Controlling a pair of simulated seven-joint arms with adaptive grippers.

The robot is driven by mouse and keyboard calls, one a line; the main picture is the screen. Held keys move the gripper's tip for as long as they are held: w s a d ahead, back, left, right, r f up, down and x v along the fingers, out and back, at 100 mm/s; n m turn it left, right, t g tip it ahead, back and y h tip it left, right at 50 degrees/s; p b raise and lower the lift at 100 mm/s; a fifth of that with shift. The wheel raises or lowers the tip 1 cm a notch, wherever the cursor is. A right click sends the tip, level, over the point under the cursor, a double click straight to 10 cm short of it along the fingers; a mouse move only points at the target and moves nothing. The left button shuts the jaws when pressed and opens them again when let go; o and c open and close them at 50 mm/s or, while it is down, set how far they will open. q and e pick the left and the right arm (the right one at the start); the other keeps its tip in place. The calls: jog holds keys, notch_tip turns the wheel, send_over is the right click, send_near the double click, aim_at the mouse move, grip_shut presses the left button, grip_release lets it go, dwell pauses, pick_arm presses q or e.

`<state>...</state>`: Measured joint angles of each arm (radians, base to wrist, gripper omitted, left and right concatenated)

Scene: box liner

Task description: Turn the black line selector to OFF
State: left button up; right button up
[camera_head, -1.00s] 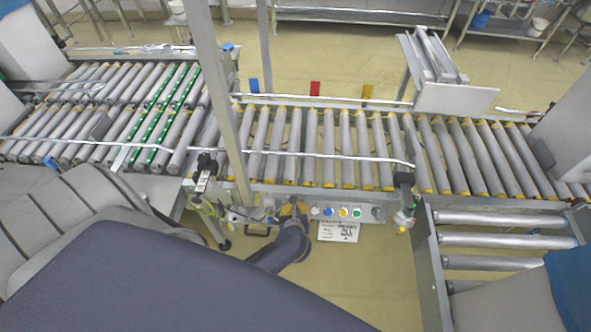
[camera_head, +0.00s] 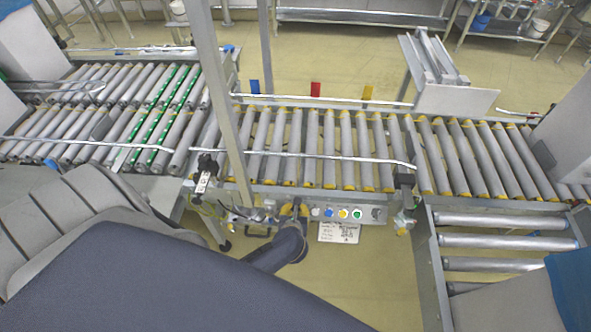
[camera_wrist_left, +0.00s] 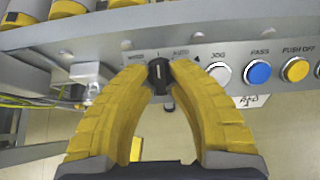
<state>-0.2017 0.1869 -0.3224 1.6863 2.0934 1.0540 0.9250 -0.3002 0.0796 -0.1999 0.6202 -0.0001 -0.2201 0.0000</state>
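The black line selector (camera_wrist_left: 159,76) is a small knob on the grey panel (camera_wrist_left: 205,50) in the left wrist view. Its pale mark points about straight up the panel. Small print surrounds it, too blurred to read surely. My left gripper (camera_wrist_left: 160,70) has its yellow fingers closed in on both sides of the knob, with the tips appearing to touch it. In the head view the left gripper (camera_head: 293,208) is at the panel's front, left of the buttons, and hides the selector. My right gripper is in neither view.
Right of the selector are white JOG (camera_wrist_left: 219,74), blue PASS (camera_wrist_left: 258,72) and yellow PUSH OFF (camera_wrist_left: 296,69) buttons. The head view also shows a green button (camera_head: 357,214). A white placard (camera_head: 338,232) hangs below. The roller conveyor (camera_head: 320,145) lies behind the panel.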

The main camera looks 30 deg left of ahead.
pick_arm(q)
jog(key=shift+o, duration=1.4)
jog(key=shift+r, duration=0.1)
jog(key=v, duration=1.2)
